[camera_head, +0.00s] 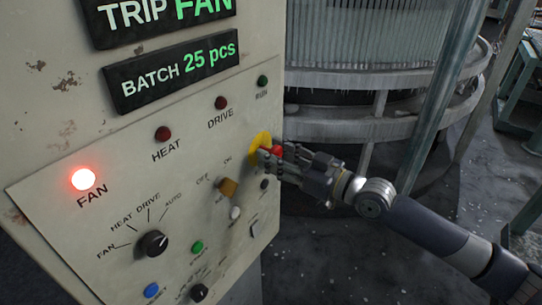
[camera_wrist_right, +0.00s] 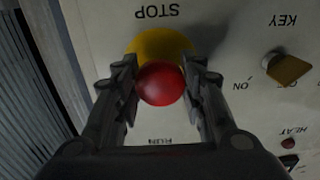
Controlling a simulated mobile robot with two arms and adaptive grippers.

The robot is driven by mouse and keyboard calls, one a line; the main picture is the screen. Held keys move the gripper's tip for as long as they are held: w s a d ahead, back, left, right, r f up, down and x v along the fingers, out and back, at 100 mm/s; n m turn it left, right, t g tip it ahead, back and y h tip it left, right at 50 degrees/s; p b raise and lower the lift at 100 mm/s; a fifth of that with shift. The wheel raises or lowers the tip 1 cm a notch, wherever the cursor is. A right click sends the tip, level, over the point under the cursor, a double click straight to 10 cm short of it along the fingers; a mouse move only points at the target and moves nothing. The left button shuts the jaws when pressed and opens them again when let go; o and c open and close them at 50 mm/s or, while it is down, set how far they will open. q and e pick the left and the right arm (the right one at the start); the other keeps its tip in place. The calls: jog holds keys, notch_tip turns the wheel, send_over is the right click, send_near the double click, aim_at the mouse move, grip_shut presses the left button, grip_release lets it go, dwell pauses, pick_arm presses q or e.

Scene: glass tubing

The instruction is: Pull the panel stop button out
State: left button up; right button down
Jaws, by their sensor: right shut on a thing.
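The red stop button (camera_wrist_right: 161,84) sits on a round yellow backing (camera_wrist_right: 158,46) under the word STOP, upside down in the right wrist view. In the head view the yellow backing (camera_head: 260,147) is at the panel's right edge, with part of the red button (camera_head: 277,150) showing. My right gripper (camera_wrist_right: 165,80) has a finger on each side of the button and is shut on it. In the head view my right gripper (camera_head: 272,158) reaches the panel from the right and partly hides the button. My left gripper is in neither view.
The panel (camera_head: 120,205) also carries a selector knob (camera_head: 152,243), a brass-coloured key switch (camera_head: 228,187), which is close to the gripper, and small coloured buttons. The FAN lamp (camera_head: 83,179) glows red. A ribbed round machine (camera_head: 365,95) stands behind, right of the panel.

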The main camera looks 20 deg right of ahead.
jog(key=c, duration=1)
grip_release()
jog(key=shift+s+d, duration=0.2)
jog(key=shift+v, duration=5.95)
